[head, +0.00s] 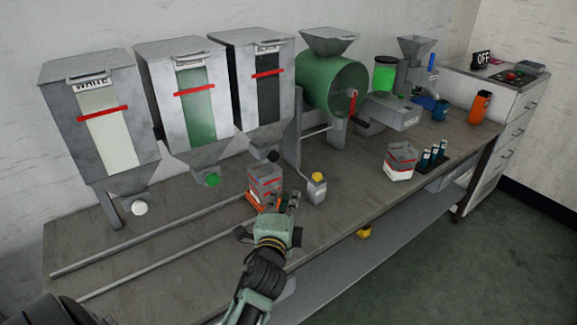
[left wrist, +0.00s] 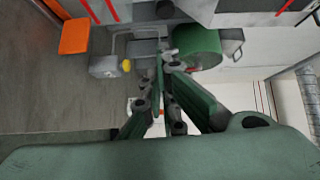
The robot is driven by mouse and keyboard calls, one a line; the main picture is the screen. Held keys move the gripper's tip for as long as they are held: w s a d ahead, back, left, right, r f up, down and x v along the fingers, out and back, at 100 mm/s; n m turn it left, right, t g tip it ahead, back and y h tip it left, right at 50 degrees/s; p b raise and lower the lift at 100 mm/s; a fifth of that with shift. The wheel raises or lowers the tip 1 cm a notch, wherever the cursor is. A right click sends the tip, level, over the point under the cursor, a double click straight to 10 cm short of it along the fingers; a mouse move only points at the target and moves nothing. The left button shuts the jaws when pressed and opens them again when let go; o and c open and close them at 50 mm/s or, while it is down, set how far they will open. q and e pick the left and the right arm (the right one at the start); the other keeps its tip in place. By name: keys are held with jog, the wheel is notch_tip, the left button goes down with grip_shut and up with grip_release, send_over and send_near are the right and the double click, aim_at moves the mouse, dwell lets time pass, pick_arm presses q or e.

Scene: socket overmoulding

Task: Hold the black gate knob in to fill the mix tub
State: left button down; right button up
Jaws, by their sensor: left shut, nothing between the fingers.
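The black gate knob (head: 271,155) sits under the spout of the dark-windowed hopper (head: 266,90). A grey tub with red bands, seemingly the mix tub (head: 265,180), stands on an orange carriage (head: 262,204) below and slightly left of that knob; its contents are hard to make out. My left gripper (head: 293,201) is shut and empty, just right of the tub and apart from the knob. In the left wrist view its closed fingers (left wrist: 166,65) point up the picture, with the orange carriage (left wrist: 75,36) to their left. My right gripper is not in view.
White (head: 139,208) and green (head: 212,179) knobs hang under the other hoppers. Two rails (head: 150,245) run along the bench. A green drum (head: 333,84) and another red-banded tub (head: 400,160) stand farther right.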

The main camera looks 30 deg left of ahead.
aim_at(274, 156)
pick_arm(q)
jog(key=shift+w+r+m, duration=0.3)
jog(key=shift+r, duration=0.05)
jog(key=shift+s, duration=0.1)
jog(key=s+a+p+x, duration=0.1)
jog(key=a+p+x, duration=0.1)
jog(key=x, duration=1.1)
jog(key=shift+a+r+p, duration=0.25)
jog(key=shift+p, duration=0.35)
